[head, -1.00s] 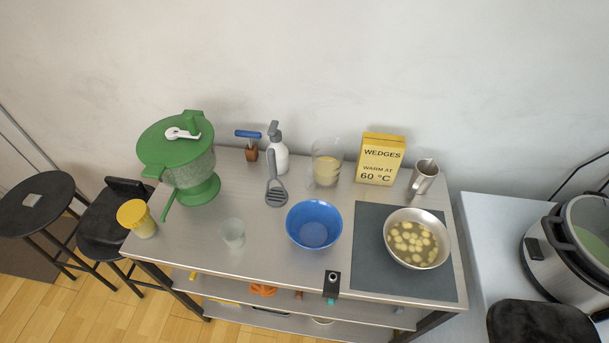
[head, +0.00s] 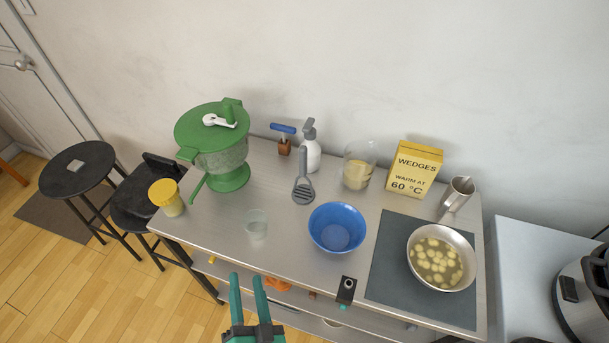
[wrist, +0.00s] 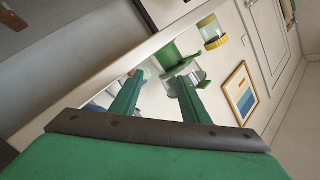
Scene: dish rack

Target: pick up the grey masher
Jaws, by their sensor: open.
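My gripper (head: 247,280) is in front of the table's front edge, apart from the masher and nearer the camera. Its two green fingers are spread with nothing between them. In the wrist view the open fingers (wrist: 157,90) also show. I cannot make out the masher there.
A green salad spinner (head: 225,150), a yellow-lidded jar (head: 166,197) and a clear glass (head: 257,224) stand at left. A glass jug (head: 358,166), yellow box (head: 414,168), metal pitcher (head: 457,193) and pan (head: 441,257) stand right. Bare tabletop lies left of the masher.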

